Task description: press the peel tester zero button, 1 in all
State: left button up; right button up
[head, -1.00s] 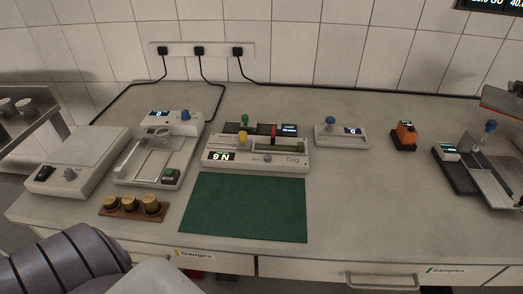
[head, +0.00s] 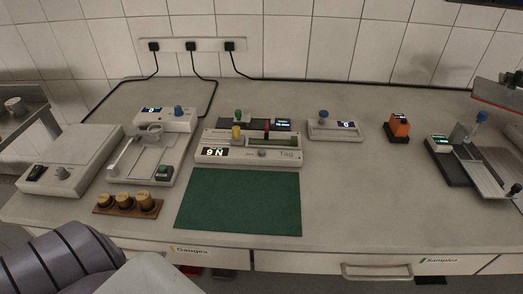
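Several bench instruments are in the head view, and no readable label names the peel tester. One white instrument (head: 152,150) at centre left has a sliding bed, a display reading 0, a blue knob (head: 178,111) and a green button (head: 163,171). Neither gripper is in view; only part of my arm shows at lower left.
A green mat (head: 239,202) lies on the bench before the middle instrument. A wooden block (head: 128,204) with brass weights, a flat scale (head: 70,160), an orange device (head: 397,128) and a sloped instrument (head: 472,160) stand around. Bench to the mat's right is clear.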

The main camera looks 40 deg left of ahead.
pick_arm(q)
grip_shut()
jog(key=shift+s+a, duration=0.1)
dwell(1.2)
